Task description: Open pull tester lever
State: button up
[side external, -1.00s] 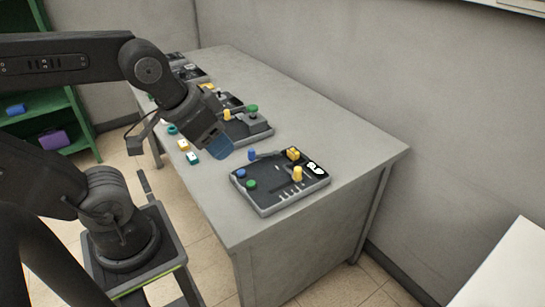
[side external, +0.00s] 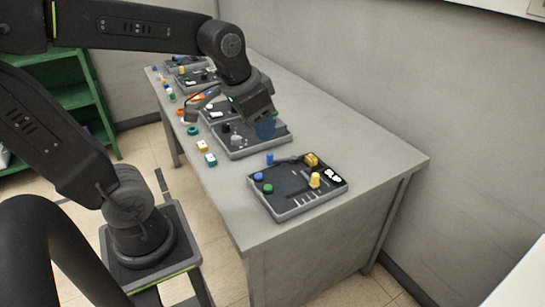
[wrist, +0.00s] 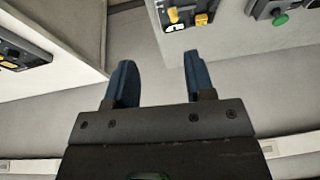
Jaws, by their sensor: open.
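I cannot tell for sure which part is the pull tester lever. A near dark board (side external: 285,207) on the table carries blue, green and yellow knobs and a dark bar. A second dark board (side external: 262,145) lies behind it, with a green knob (side external: 275,115) partly hidden by my gripper. My gripper (side external: 265,130) appears over this second board in the side view, apart from the near board. In the wrist view my gripper (wrist: 158,62) has its two blue fingers spread with nothing between them. One board (wrist: 182,14) with yellow parts shows beyond the fingertips there.
The grey table (side external: 375,160) has free room to the right of the boards. More boards stand farther back. Small yellow and teal blocks (side external: 210,160) and rings lie along its left edge. A green shelf (side external: 75,97) stands at the left, and a wall runs behind the table.

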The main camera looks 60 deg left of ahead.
jog(key=w+a+f+g, duration=0.2)
jog(key=w+a+f, duration=0.2)
jog(key=w+a, duration=0.4)
jog(key=g, duration=0.2)
send_near(270, 153)
jog(key=shift+h, duration=0.3)
notch_tip(270, 153, down, 11)
jog(key=shift+w+a+f, duration=0.1)
jog(key=shift+c, duration=0.2)
grip_shut()
